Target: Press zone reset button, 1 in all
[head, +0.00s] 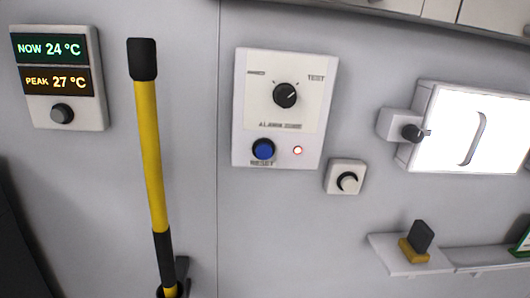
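The white alarm zone panel (241,120) is on the grey wall near the middle of the head view, slightly tilted in the picture. Its blue round reset button (263,149) sits at the lower left, with the word RESET below it. A small red lamp (297,150) to the right of the button looks lit. A black rotary knob (285,95) is above them, with TEST printed at its upper right. My gripper is not in view, and nothing covers the button.
A yellow pole with black ends (150,150) stands upright left of the panel. A temperature display (60,115) is at the far left. A small white knob box (345,177), a lit light panel (475,130) and a shelf (398,266) are on the right.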

